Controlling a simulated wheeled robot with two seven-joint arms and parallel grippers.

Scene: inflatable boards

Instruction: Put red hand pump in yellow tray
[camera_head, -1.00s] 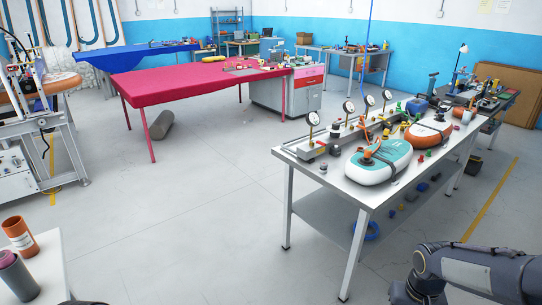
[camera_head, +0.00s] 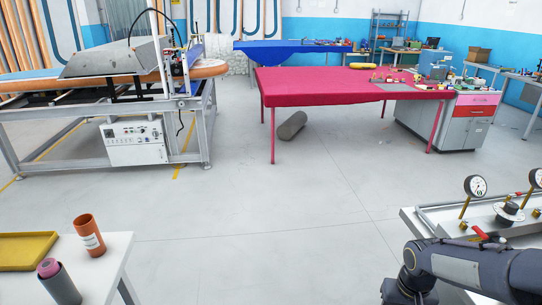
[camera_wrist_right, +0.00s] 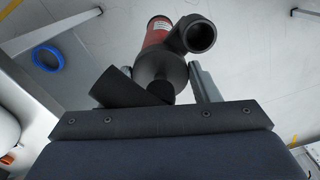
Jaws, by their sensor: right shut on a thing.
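The red hand pump (camera_wrist_right: 157,32) is in my right gripper (camera_wrist_right: 162,72) in the right wrist view. It has a red body with a pale label, a black elbow outlet and a dark grey lower part between the two fingers. My right gripper is shut on it, and the floor shows behind. The yellow tray (camera_head: 25,251) lies on a white table (camera_head: 112,268) at the lower left of the head view, cut by the picture edge. My right arm (camera_head: 460,265) is at the lower right of the head view, far from the tray. My left gripper is not in view.
An orange cup (camera_head: 90,240) and a grey cylinder with a pink top (camera_head: 60,283) stand right of the tray. A metal bench (camera_head: 425,222) with gauges is beside my right arm. Open floor (camera_head: 250,245) lies between the two tables.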

